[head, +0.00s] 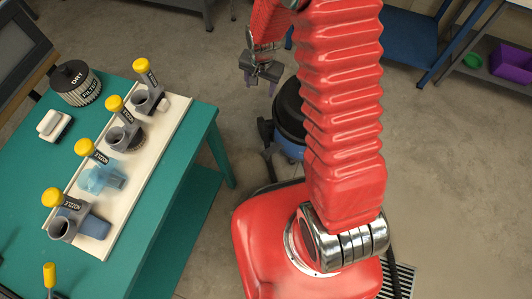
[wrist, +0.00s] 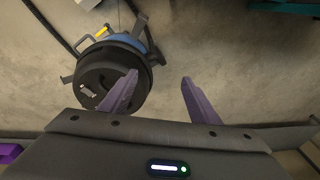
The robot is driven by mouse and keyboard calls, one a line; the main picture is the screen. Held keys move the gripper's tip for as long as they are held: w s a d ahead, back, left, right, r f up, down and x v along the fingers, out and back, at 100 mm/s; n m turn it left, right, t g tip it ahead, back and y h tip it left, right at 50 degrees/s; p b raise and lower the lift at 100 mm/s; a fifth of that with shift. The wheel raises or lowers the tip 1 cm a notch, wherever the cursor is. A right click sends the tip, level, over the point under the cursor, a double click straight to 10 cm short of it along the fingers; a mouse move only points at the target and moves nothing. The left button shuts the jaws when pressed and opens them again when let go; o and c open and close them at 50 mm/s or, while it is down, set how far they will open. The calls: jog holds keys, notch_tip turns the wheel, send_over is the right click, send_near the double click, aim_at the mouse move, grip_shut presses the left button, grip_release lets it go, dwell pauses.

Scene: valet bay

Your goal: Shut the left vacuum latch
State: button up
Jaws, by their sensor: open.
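The vacuum (head: 290,108) stands on the floor, with a black head on a blue drum, partly hidden behind my red arm. In the wrist view the vacuum (wrist: 108,68) is at the upper left, seen from above. A small yellow part (wrist: 102,32) sticks out at its far edge; I cannot tell whether it is the left latch or whether that latch is open. My gripper (wrist: 160,77) is open, its two purple fingers apart with nothing between them. The left finger overlaps the vacuum's edge in the picture; no contact is clear. In the head view my gripper (head: 260,78) is up and left of the vacuum.
A teal table (head: 185,160) at left holds a white board (head: 150,170) with several yellow-capped nozzles, and a black filter (head: 75,83). A blue bench (head: 408,38) stands at the back, a purple bin (head: 510,62) on a shelf at right. Concrete floor surrounds the vacuum.

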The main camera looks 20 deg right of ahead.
notch_tip(320, 180, down, 16)
jog(key=s+m+g, duration=0.1)
jog(key=m, duration=0.1)
jog(key=m+g, duration=0.1)
jog(key=m, duration=0.1)
send_over(265, 155)
notch_tip(265, 155, down, 14)
jog(key=shift+f, duration=0.15)
jog(key=shift+f, duration=0.1)
jog(key=shift+f, duration=6.75)
jog(key=shift+c, duration=0.3)
